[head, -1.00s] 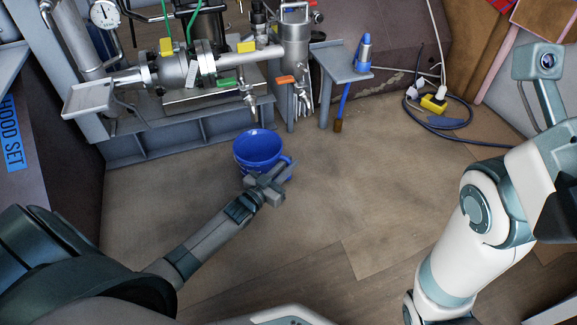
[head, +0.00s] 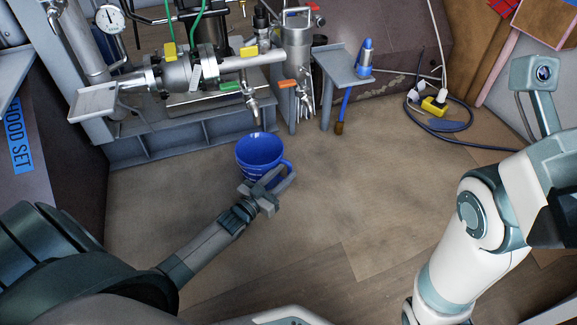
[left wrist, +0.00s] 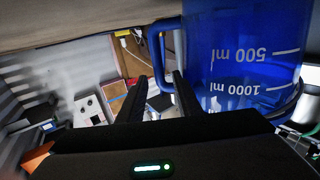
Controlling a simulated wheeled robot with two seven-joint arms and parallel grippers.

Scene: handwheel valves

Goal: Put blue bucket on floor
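The blue bucket (head: 258,150) is upright below the tap (head: 253,103) in front of the valve bench. Its open mouth faces up and its handle is on the right side. I cannot tell whether its base touches the floor (head: 335,205). My left gripper (head: 277,186) is at the bucket's near right side, by the handle. In the left wrist view the bucket (left wrist: 235,50) fills the right, its volume marks upside down. There the two dark fingers (left wrist: 163,82) stand apart on either side of the handle, with a gap showing. My right gripper is out of view.
The bench (head: 190,142) with pipes and valves stands behind the bucket. A small side table (head: 343,65) holds a blue bottle (head: 366,52). A cable with a yellow plug (head: 434,105) lies at the back right. The middle floor is clear.

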